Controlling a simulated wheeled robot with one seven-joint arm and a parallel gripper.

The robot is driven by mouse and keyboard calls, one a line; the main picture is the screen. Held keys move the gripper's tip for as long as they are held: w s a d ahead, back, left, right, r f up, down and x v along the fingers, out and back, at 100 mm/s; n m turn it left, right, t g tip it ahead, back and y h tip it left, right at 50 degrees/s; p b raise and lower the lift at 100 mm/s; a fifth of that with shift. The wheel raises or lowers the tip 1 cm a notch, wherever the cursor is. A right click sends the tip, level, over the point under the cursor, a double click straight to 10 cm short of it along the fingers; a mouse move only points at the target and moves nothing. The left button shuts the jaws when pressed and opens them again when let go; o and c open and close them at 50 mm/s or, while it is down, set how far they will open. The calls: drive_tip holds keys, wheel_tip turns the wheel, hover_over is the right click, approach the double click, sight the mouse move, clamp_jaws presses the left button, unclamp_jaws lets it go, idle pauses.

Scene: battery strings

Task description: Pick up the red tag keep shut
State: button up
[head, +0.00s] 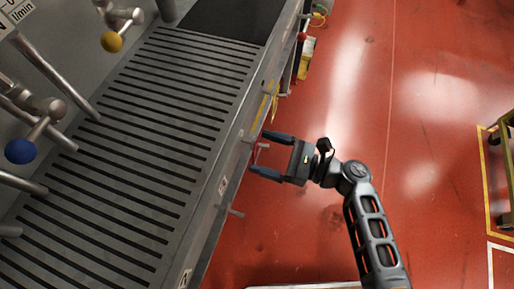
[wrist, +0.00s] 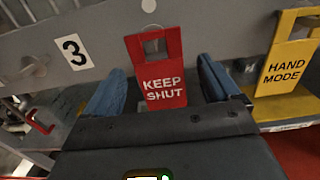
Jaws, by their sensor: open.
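The red tag (wrist: 162,82) reads "KEEP SHUT" and hangs upright against the grey side face of the bench, with a cut-out near its top. A grey peg seems to show in the cut-out. My gripper (wrist: 159,66) is open, with one blue finger on each side of the tag; I see no clear contact. In the head view my gripper (head: 264,154) is at the bench's side, its fingers pointing at it. The red tag (head: 259,148) shows there only as a small red sliver between the fingers.
A yellow "HAND MODE" tag (wrist: 288,68) hangs close to the right of the red one. A "3" label (wrist: 75,52) and a red-edged item (wrist: 40,122) are to the left.

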drive_tip(key=shift+w+a, duration=0.15)
drive_tip(key=shift+a, duration=0.35)
drive_tip(key=c, duration=1.1)
wheel_tip(320, 180, up, 2)
drive_tip(key=shift+d+p, duration=0.1)
drive_tip(key=shift+p, duration=1)
drive_tip(key=p+v, duration=0.1)
drive_tip(key=v, duration=1.7)
drive_tip(key=shift+f, duration=0.2)
